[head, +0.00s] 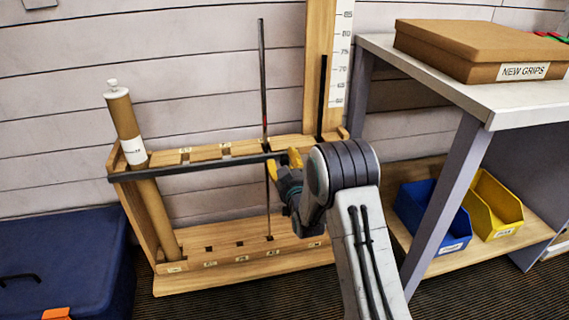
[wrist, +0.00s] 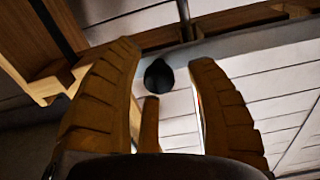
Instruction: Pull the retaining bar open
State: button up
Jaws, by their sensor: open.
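The retaining bar (head: 190,168) is a long dark bar across the front of the wooden rack's top rail (head: 205,152). Its right end reaches my gripper (head: 284,163). In the wrist view the bar (wrist: 265,45) looks grey and crosses the upper part of the picture. A black knob (wrist: 158,77) stands out from it. My gripper (wrist: 164,54) is open, with one yellow-brown finger on each side of the knob. I cannot tell whether the fingers touch it. My arm hides the right end of the bar in the head view.
A cardboard tube (head: 131,130) and a thin shaft (head: 263,80) stand in the rack. A dark rod (head: 322,95) stands by the ruler board (head: 342,55). A blue chest (head: 65,265) is at left. A bench (head: 480,95) with a box (head: 470,45) is at right.

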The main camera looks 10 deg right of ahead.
jog(key=shift+w, duration=0.1)
jog(key=shift+c, duration=0.3)
grip_shut()
dwell(0.4)
